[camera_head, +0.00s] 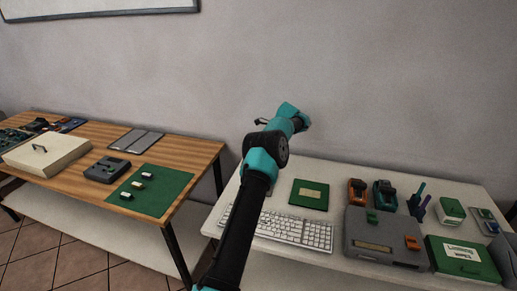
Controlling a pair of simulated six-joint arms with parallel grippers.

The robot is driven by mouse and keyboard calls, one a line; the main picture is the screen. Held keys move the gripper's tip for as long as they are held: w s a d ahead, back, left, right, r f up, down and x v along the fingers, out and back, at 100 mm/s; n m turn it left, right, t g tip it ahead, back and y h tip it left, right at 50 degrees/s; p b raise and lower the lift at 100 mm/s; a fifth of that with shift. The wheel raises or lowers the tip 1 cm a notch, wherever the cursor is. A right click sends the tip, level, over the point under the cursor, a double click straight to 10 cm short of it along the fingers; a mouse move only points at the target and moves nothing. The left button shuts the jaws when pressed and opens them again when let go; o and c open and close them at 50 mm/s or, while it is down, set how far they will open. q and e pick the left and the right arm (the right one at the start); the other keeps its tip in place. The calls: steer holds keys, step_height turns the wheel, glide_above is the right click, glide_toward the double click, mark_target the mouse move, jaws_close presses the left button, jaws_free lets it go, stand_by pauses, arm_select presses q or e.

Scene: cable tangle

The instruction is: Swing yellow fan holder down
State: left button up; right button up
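I do not see a yellow fan holder that I can make out in this view. One teal and black arm of mine rises from the bottom edge, a little left of the middle, so I take it as my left arm. Its far end (290,113) is raised in front of the grey wall, above the back of the white table, apart from every object. The fingers are too small and turned too far to show whether they are open. My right gripper is not in view.
The white table (335,178) holds a keyboard (300,230), a green box (309,194), a grey device (380,245), orange and teal tools (385,195) and a wipes box (463,259). The wooden table (90,135) at left holds a beige case (45,150) and a green mat (160,190). A gap separates the tables.

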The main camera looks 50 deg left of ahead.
arm_select(q)
steer(key=shift+f, duration=0.15)
jaws_close()
stand_by(0.4)
